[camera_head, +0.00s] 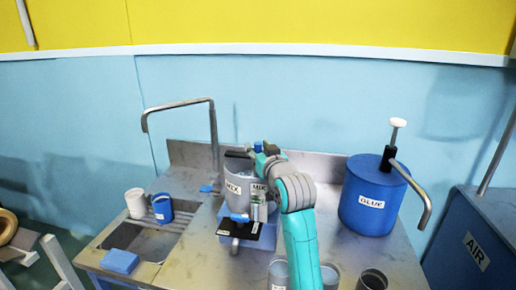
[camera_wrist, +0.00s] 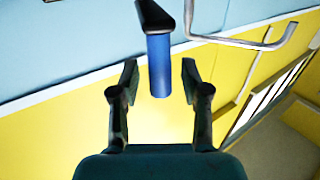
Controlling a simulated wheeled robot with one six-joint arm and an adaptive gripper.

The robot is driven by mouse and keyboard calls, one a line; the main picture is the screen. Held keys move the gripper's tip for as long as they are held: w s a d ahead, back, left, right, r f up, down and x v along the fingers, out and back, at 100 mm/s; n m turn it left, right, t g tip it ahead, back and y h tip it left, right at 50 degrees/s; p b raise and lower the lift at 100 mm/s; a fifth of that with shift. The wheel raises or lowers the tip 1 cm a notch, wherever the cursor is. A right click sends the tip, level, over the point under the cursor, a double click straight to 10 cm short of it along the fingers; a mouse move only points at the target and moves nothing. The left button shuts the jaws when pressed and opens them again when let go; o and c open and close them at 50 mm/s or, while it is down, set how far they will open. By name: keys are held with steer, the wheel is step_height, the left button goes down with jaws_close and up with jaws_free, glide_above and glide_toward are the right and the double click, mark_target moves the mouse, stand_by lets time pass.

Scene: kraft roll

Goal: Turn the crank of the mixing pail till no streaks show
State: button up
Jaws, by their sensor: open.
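The grey mixing pail (camera_head: 236,181), labelled MIX, stands on a blue base on the metal counter. A dark crank arm (camera_head: 238,154) lies across its top, with a blue grip (camera_head: 257,146) at the right end. In the wrist view, the blue grip (camera_wrist: 159,65) hangs from the dark crank arm (camera_wrist: 155,14). My gripper (camera_head: 268,150) is at the top right of the pail, by the crank grip. In the wrist view, my gripper (camera_wrist: 160,80) is open, with a finger on each side of the grip and gaps visible. The pail's contents are hidden, so I cannot see streaks.
A blue GLUE drum (camera_head: 370,200) with a pump stands at the right. A bent tap (camera_head: 212,125) rises behind the pail. A sink with a white cup (camera_head: 135,203) and a blue cup (camera_head: 162,208) is at the left. Several cups stand at the front.

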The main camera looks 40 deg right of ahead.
steer(key=shift+w, duration=0.15)
jaws_close()
steer(key=shift+d, duration=0.15)
